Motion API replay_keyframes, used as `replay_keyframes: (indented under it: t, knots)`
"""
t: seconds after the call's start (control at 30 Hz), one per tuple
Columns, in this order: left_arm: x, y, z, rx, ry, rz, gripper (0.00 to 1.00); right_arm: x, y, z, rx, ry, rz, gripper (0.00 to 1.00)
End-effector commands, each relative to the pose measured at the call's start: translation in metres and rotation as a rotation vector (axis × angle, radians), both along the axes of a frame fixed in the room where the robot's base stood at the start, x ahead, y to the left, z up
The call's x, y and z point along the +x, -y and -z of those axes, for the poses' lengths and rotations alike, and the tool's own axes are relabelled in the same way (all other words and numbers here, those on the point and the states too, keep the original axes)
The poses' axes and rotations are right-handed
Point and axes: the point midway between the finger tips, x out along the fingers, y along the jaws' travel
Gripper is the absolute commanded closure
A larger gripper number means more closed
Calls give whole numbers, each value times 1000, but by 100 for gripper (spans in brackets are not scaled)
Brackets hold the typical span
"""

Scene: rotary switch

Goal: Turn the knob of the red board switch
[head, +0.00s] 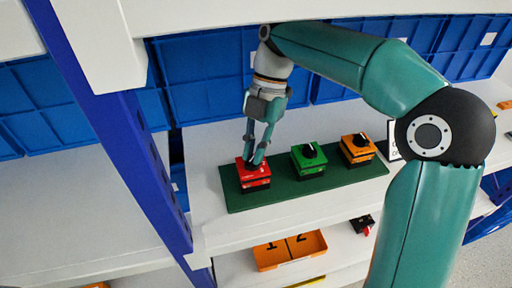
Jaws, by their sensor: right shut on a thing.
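The red board switch (253,179) stands at the left end of a dark green board (310,191) on a white shelf. My right gripper (254,163) points down onto the top of the red switch, and its fingers are closed on the switch's black knob. The fingers hide most of the knob, so its pointing direction cannot be seen. A green switch (309,159) sits in the middle of the board and an orange switch (357,148) at its right, each with a black knob on top. My left gripper is not in view.
Blue bins (212,86) line the back of the shelf. A blue upright post (135,150) stands left of the board. My right arm spans the right side, over the shelf.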

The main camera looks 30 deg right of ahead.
Motion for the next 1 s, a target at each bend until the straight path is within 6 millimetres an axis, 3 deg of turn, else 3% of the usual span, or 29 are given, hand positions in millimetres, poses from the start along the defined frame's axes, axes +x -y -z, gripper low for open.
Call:
replay_keyframes:
  t: [0.37,1.0]
  knots:
    - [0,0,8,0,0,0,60,-2,0,2,-1,0,125,100]
    - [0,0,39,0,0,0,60,-7,0,3,0,1,695,100]
